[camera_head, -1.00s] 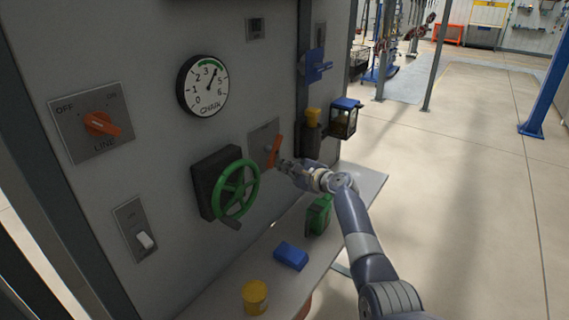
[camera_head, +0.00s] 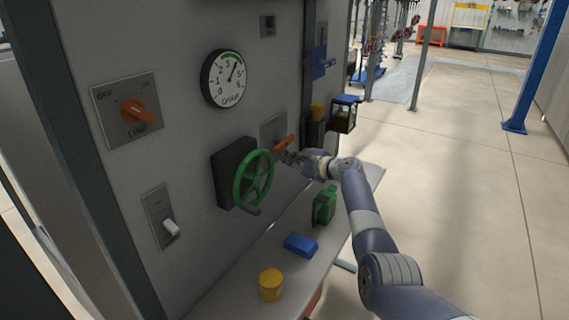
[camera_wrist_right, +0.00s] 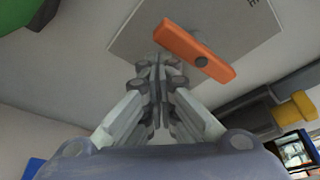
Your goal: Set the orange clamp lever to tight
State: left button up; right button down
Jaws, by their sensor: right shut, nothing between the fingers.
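The orange clamp lever (camera_head: 285,144) sits on a grey plate (camera_head: 268,130) on the panel, right of the green handwheel. It slants up to the right in the head view. My right gripper (camera_head: 287,157) is shut and empty, just below the lever and close to it. In the right wrist view the lever (camera_wrist_right: 197,50) crosses above the closed fingertips (camera_wrist_right: 158,62), its left end near them; I cannot tell if they touch. The plate's lettering is too small to read. My left gripper is not in view.
The green handwheel (camera_head: 253,178) stands out from the panel left of my gripper. A shelf (camera_head: 235,290) below holds a green item (camera_head: 324,205), a blue block (camera_head: 300,245) and a yellow pot (camera_head: 271,285). Open floor lies right.

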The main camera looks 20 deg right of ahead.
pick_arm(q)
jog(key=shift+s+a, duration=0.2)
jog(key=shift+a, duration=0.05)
pick_arm(e)
jog(key=shift+s+r, duration=0.1)
jog(key=shift+r, duration=0.15)
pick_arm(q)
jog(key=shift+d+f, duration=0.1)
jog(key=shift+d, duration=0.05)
pick_arm(e)
jog(key=shift+a+f, duration=0.1)
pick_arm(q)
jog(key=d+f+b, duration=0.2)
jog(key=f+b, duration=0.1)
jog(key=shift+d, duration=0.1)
pick_arm(e)
jog(key=s+d, duration=0.5)
jog(key=s, duration=0.2)
jog(key=shift+s+d+f, duration=0.25)
jog(key=shift+d+f, duration=0.1)
jog(key=shift+d, duration=0.05)
jog(key=shift+d, duration=0.1)
jog(key=shift+f, duration=0.1)
